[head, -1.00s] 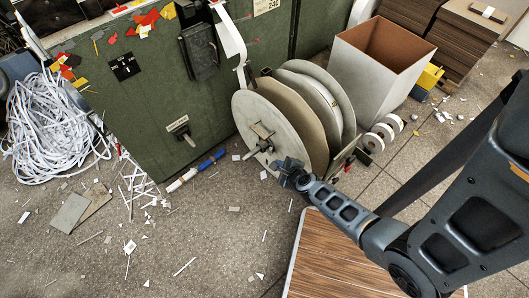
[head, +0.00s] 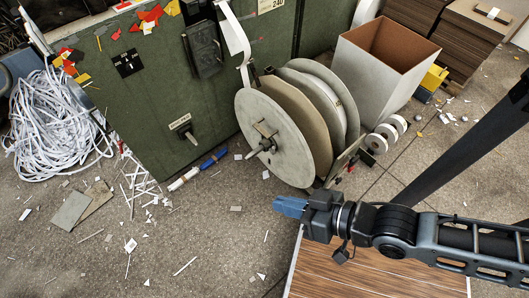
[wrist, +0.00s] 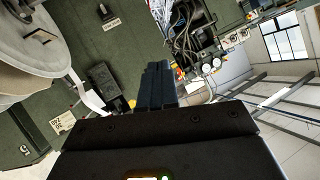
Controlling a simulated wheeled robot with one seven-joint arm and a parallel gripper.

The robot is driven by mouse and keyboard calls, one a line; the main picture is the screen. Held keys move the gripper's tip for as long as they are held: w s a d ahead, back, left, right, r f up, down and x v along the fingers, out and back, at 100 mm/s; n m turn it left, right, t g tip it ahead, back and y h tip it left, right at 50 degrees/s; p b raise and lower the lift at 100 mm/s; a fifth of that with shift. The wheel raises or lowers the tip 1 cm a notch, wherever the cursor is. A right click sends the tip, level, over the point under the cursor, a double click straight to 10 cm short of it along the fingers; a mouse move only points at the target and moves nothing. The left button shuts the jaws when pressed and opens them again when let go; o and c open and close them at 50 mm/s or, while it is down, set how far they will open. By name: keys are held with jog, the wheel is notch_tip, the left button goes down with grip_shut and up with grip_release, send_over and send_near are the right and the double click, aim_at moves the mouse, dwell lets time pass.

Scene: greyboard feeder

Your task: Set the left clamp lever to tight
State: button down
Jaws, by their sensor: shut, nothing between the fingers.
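A grey reel (head: 285,160) stands in front of the green cabinet. A lever-like handle (head: 263,143) sits at the hub of its near face and sticks out to the lower left. I cannot tell which is the left clamp lever, or read any tight mark. My gripper (head: 290,206) is shut and empty, below the reel's lower edge and apart from both levers. In the wrist view its shut blue-grey fingers (wrist: 155,85) point up, with the reel hub (wrist: 38,37) at upper left.
A wooden-topped surface (head: 340,270) lies under my arm. An open grey bin (head: 375,75) and white rolls (head: 385,135) stand right of the reel. A heap of white strips (head: 55,125) lies at left.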

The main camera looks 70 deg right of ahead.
jog(key=w+d+f+n+g+h+b, duration=0.1)
jog(key=w+f+g+b, duration=0.25)
jog(key=f, duration=0.65)
jog(key=w+d+f+g+b, duration=0.25)
jog(key=w+f, duration=0.25)
jog(key=f, duration=0.5)
jog(key=w+d+f+n+g+h+b, duration=0.1)
jog(key=w+f+g+b, duration=0.3)
jog(key=f, duration=0.6)
jog(key=w+d+f+m+g+h+b, duration=0.2)
jog(key=w+d+f+g+b, duration=0.25)
jog(key=w+d, duration=0.35)
jog(key=w+d+r+m+g+h+b, duration=0.15)
jog(key=d+r+m+g+b, duration=0.35)
jog(key=d, duration=0.6)
jog(key=s+d+f+b, duration=0.1)
jog(key=s+d+f, duration=0.3)
jog(key=s+d, duration=0.3)
jog(key=shift+s+d+f+n+b, duration=0.2)
jog(key=shift+s+d+n+b, duration=0.15)
jog(key=shift+d, duration=0.45)
